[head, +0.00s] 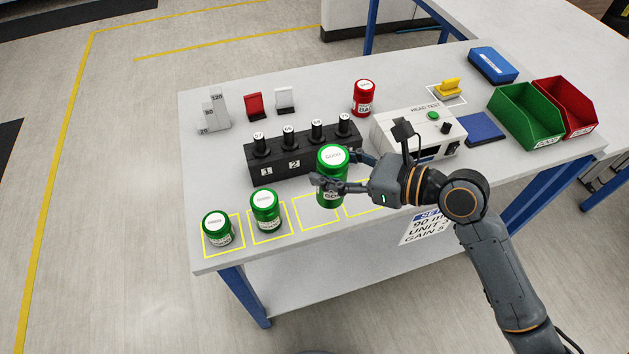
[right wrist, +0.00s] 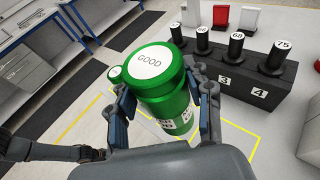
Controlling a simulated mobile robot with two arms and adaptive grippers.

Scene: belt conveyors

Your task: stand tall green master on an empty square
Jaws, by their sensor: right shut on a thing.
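A tall green master (head: 332,178) with a white top is held upright by my right gripper (head: 338,186). In the right wrist view the green master (right wrist: 168,92) has "GOOD" on its top, and the fingers of my right gripper (right wrist: 162,108) press on both its sides. It is over or just behind a yellow-outlined square (head: 318,211) that has nothing else in it; whether it touches the table I cannot tell. Two other green masters, a shorter one (head: 217,229) and one to its right (head: 265,211), stand in the two left squares.
Another yellow square (head: 364,198) lies right of it, partly hidden by my gripper. A black block (head: 304,161) with several black plugs stands behind. The head test box (head: 418,134), a red master (head: 363,98), a green bin (head: 526,115) and a red bin (head: 566,105) are further right or back.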

